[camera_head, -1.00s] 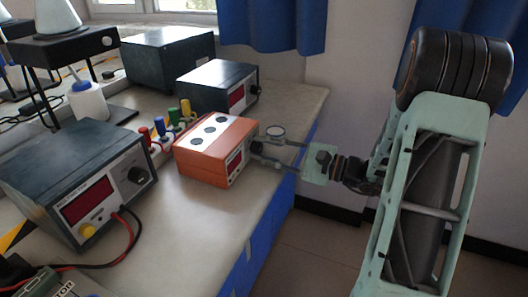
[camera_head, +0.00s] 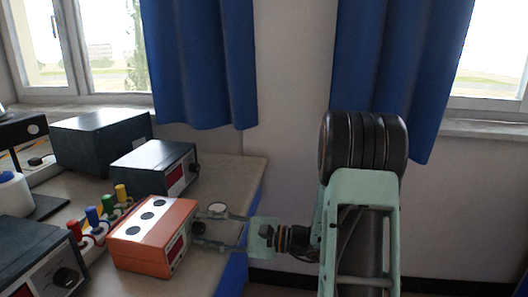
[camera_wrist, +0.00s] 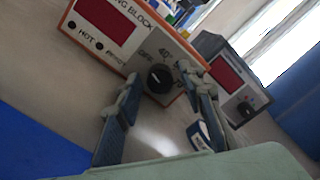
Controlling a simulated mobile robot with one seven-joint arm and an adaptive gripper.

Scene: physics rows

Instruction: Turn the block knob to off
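The orange heating block (camera_head: 152,237) sits near the right edge of the bench, with dark round spots on its white top. Its front shows in the wrist view (camera_wrist: 75,42), with a red display and lamps marked HOT and READY. The black round knob (camera_wrist: 158,77) is on a grey panel with dial lettering around it. I cannot surely read its pointer. My gripper (camera_wrist: 162,82) is open, its fingers on either side of the knob in the picture. I cannot tell whether they touch it. In the head view my gripper (camera_head: 205,229) reaches the block's front from the right.
A dark instrument box (camera_head: 154,168) with a red display stands behind the block; it also shows in the wrist view (camera_wrist: 222,72). Coloured plugs (camera_head: 100,214) are left of the block. Another instrument (camera_head: 40,262) is at front left. The bench's right edge (camera_head: 240,268) is close.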

